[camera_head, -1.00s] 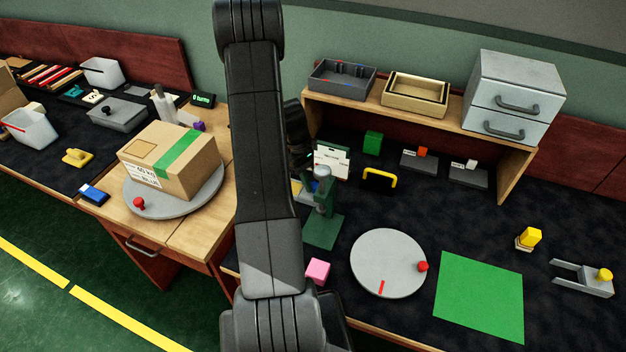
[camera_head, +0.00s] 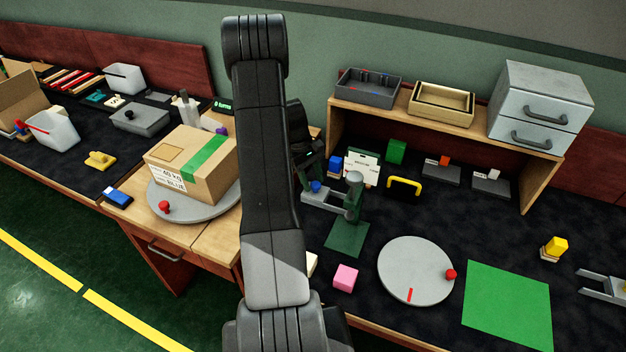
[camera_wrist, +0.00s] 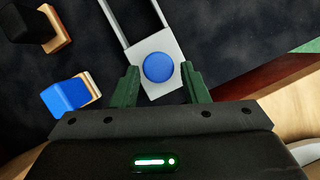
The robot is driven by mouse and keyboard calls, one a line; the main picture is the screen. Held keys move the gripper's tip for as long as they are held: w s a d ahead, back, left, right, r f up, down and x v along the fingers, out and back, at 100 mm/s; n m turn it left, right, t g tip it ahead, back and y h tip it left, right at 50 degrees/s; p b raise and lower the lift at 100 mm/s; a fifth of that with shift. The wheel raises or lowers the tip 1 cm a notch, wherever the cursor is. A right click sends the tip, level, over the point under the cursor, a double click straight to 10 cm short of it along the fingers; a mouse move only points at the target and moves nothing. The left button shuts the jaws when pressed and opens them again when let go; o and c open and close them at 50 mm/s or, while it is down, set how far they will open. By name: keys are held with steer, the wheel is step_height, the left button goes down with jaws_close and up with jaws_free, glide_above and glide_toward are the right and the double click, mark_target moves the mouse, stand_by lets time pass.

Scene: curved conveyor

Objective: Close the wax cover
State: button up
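No part is clearly marked as the wax cover, so I cannot tell which thing it is. A grey forked piece with a round blue knob lies left of the green press stand (camera_head: 350,232). Its knob (camera_head: 317,187) shows beside my arm, and the wrist view shows the same knob (camera_wrist: 158,67) on a grey plate (camera_wrist: 145,45). My gripper (camera_wrist: 160,86) has its two green fingers apart, on either side of the plate's near end. Nothing is visibly gripped.
A blue block on a wooden base (camera_wrist: 68,95) lies left of my fingers. A shelf (camera_head: 440,122) stands behind. A carton (camera_head: 195,165) sits at the left.

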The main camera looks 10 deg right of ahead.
steer(key=shift+o, duration=0.6)
steer(key=shift+a, duration=0.1)
steer(key=b+v, duration=0.1)
steer(key=v, duration=1.2)
steer(key=shift+w+r, duration=0.15)
steer(key=shift+r, duration=0.15)
